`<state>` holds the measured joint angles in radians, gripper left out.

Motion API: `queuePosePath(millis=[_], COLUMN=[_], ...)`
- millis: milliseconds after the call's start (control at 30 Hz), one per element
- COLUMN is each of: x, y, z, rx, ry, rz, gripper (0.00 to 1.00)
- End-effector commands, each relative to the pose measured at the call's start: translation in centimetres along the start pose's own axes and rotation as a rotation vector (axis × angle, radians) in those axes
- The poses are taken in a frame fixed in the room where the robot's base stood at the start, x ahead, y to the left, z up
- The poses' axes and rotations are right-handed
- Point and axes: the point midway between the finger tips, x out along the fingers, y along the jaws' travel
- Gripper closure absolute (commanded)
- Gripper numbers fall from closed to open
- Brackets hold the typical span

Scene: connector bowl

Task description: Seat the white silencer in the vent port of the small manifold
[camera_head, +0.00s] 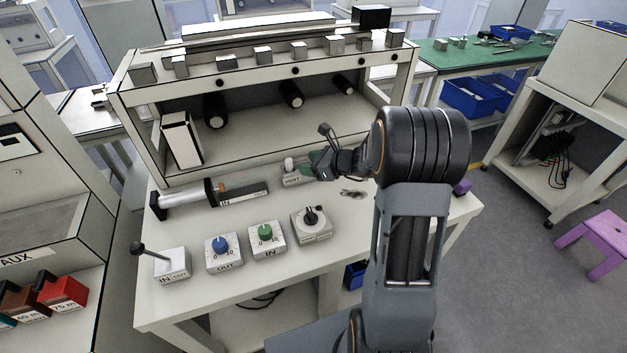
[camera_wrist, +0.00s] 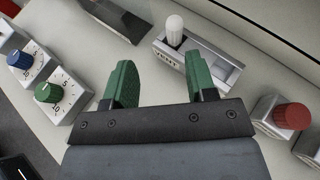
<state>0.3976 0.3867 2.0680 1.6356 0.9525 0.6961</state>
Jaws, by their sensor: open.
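The white silencer (camera_wrist: 175,29) stands upright at the left end of the small manifold (camera_wrist: 222,62), by its VENT label, in the wrist view. Its lower end meets the manifold there; how deep it sits in the port I cannot tell. In the head view the silencer (camera_head: 289,164) and manifold (camera_head: 291,181) are just left of my gripper (camera_head: 315,166). My gripper (camera_wrist: 160,78) has green fingers spread apart with nothing between them. In the wrist view the silencer lies beyond the fingertips, apart from them.
A red knob (camera_wrist: 292,115) is right of my gripper. A blue knob (camera_head: 221,245), a green knob (camera_head: 265,232) and a black-handled valve (camera_head: 311,218) stand along the bench front. A cylinder (camera_head: 183,196) lies left of the manifold. A shelf unit (camera_head: 270,75) rises behind.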

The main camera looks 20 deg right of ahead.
Motion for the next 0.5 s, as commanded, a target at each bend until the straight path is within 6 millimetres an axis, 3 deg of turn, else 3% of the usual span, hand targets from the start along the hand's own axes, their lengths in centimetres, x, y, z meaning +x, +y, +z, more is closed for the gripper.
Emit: queuePosePath(millis=[167,300,400,500], x=[-1.9,-5.3,-8.2,-11.0], y=[7.9,14.5,17.5,19.1], z=[3.1,3.4,2.7,2.0], rx=[-0.483,-1.015,-1.374,-1.685], ry=[0.119,0.239,0.316,0.388], rz=[0.232,0.476,0.634,0.771], gripper=[0.49,0.49,0.49,0.49])
